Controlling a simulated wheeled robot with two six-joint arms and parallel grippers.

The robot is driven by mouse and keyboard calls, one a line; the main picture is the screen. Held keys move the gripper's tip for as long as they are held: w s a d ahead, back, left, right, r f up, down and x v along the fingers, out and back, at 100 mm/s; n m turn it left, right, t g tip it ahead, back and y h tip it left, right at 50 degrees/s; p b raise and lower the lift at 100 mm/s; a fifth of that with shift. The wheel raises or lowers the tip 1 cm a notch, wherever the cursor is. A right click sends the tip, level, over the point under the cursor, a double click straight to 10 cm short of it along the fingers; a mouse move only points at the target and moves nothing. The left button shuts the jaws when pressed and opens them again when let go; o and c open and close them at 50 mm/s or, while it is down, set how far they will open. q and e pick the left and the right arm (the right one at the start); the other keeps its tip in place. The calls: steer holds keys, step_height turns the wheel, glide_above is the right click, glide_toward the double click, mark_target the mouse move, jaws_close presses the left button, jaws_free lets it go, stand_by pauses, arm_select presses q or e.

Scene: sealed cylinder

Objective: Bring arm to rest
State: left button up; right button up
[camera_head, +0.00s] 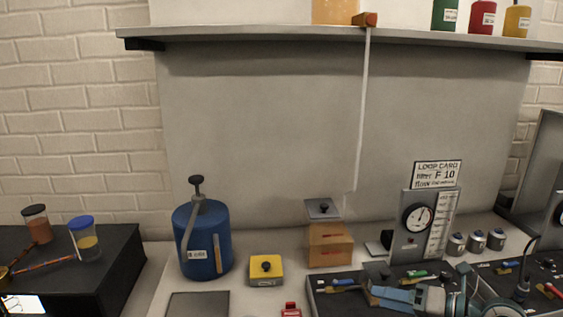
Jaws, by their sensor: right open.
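My right gripper (382,296) is low in the head view, right of centre, with blue-grey fingers reaching left from my grey arm. It is open, over or just in front of the dark tray (318,306); I see no object between its fingers. Whether it touches the tray is not clear. A blue cylinder (207,240) with a black top knob and grey hose stands upright on the bench to the left, well apart from the gripper.
A yellow block (265,270) with a black knob and a wooden box (330,250) stand left of my right gripper. A gauge panel (410,228) rises behind it. Small metal pots (476,240) stand to the right. A shelf (250,37) spans above, with a tube hanging down.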

steer(key=s+d+r+m+t+h, duration=0.3)
steer(key=r+m+t, duration=0.4)
steer(key=m+t, duration=0.7)
steer(key=s+d+f+m+g+h, duration=0.25)
steer(key=d+f+m+h, duration=0.35)
steer(key=m, duration=0.3)
steer(key=s+d+f+m+g+h, duration=0.1)
steer(key=d+f+m+g+h, duration=0.2)
steer(key=f+m+h, duration=0.45)
steer(key=s+a+f+m+g+y, duration=0.2)
steer(key=s+a+f+g, duration=0.1)
steer(key=s+f+g, duration=0.55)
steer(key=s+a+f+m+g+y, duration=0.2)
steer(key=s+a+f+g, duration=0.25)
steer(key=s+f, duration=0.55)
steer(key=s+d+f+g, duration=0.1)
steer(key=d+f, duration=0.1)
steer(key=f, duration=1.3)
steer(key=s+d+f+g, duration=0.1)
steer(key=f, duration=1.5)
steer(key=s+d+f+g, duration=0.1)
steer(key=s+f, duration=1.7)
steer(key=shift+s+d+f, duration=0.15)
steer(key=shift+s+d, duration=0.05)
steer(key=shift+d, duration=0.05)
